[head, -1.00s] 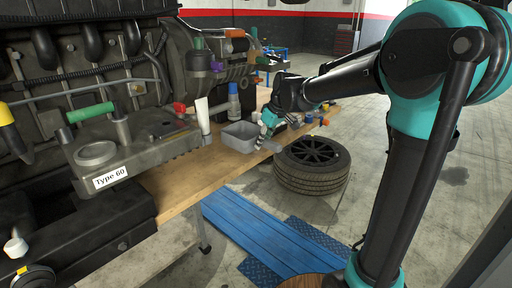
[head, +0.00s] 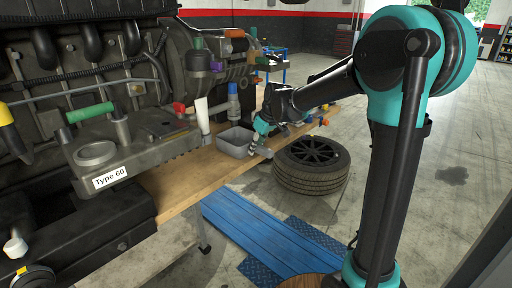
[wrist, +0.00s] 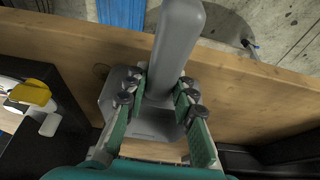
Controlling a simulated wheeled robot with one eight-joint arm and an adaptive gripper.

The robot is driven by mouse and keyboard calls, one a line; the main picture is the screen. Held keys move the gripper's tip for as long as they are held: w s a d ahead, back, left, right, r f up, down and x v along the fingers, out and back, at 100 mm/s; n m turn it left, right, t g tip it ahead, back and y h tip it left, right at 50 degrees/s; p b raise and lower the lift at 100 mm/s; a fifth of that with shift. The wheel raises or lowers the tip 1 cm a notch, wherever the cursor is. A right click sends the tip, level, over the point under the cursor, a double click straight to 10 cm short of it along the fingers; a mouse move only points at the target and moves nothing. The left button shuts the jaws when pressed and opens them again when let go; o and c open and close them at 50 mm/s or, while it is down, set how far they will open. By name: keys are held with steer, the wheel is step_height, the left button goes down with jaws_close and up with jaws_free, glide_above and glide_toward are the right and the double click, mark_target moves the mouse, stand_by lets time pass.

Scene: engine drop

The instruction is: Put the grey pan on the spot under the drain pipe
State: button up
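The grey pan (head: 235,140) is at the wooden bench's edge in front of the engine, its handle pointing right. My gripper (head: 262,132) is at the handle. In the wrist view, my gripper's fingers (wrist: 161,92) are closed on both sides of the grey handle (wrist: 176,45), with the pan body (wrist: 115,95) behind and partly hidden by the fingers. I cannot tell whether the pan touches the bench or hangs just above it. I cannot tell which part is the drain pipe; the spot is not clearly visible.
The wooden bench (head: 185,188) runs along the engine (head: 85,60). A white tube (head: 202,112) and a blue-topped bottle-like part (head: 233,100) stand close behind the pan. A tyre (head: 312,165) and blue ramp (head: 262,232) are on the floor to the right.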

steer(key=o, duration=0.4)
steer(key=shift+o, duration=0.2)
steer(key=v, duration=1.2)
steer(key=s+d+f+m+t+h, duration=0.1)
steer(key=s+d+f+m+h, duration=0.2)
steer(key=s+d+f+m, duration=0.7)
steer(key=s+d+f, duration=1.1)
steer(key=s+f, duration=0.2)
steer(key=f, duration=0.1)
steer(key=shift+s+f+h, duration=0.3)
steer(key=shift+f, duration=0.05)
steer(key=shift+d, duration=0.1)
